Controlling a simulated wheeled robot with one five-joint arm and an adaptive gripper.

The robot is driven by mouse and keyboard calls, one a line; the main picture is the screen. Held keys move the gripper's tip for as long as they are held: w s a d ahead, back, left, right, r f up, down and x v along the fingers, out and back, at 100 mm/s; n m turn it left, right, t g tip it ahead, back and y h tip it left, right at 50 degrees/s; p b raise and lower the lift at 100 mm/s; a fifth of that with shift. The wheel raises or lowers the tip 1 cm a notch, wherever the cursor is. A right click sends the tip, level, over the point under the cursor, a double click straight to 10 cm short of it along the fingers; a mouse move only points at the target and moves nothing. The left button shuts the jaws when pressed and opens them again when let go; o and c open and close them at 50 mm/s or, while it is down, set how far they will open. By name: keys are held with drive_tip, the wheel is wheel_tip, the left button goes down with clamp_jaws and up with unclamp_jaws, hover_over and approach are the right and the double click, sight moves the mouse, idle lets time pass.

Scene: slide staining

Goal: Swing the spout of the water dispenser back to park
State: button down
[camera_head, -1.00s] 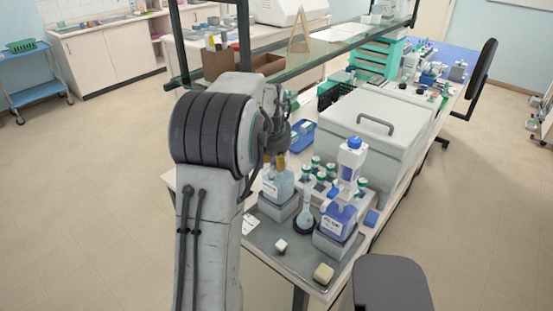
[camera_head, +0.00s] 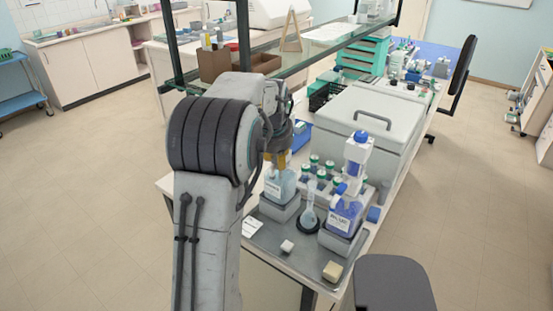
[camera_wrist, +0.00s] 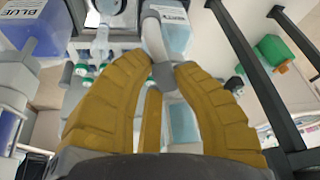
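The water dispenser (camera_head: 279,188) is a clear bottle of pale blue liquid with a white label, on a grey block near the left side of the bench end. It also shows in the wrist view (camera_wrist: 176,38), where its pale spout (camera_wrist: 154,36) ends in a grey tip. My gripper (camera_wrist: 163,72) has yellow fingers, with the fingertips on either side of the grey tip and apparently touching it. In the head view the fingers (camera_head: 279,160) are just above the dispenser, and my arm hides part of them.
Several green-capped bottles (camera_head: 318,172) stand behind. A large grey lidded box (camera_head: 368,135) is at the back right. A glass shelf (camera_head: 330,48) crosses behind my arm.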

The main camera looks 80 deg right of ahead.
drive_tip(key=c, duration=0.9)
unclamp_jaws()
drive_tip(key=shift+w+f, duration=0.1)
drive_tip(key=shift+c, duration=0.2)
drive_tip(key=v, duration=1.2)
hover_over(276, 160)
wheel_tip(276, 160, down, 4)
drive_tip(key=shift+a+f, duration=0.1)
drive_tip(key=f+p, duration=0.1)
drive_tip(key=p, duration=0.1)
drive_tip(key=shift+f+p, duration=0.15)
drive_tip(key=shift+p, duration=0.15)
drive_tip(key=shift+p+x, duration=0.5)
drive_tip(key=shift+x, duration=2.4)
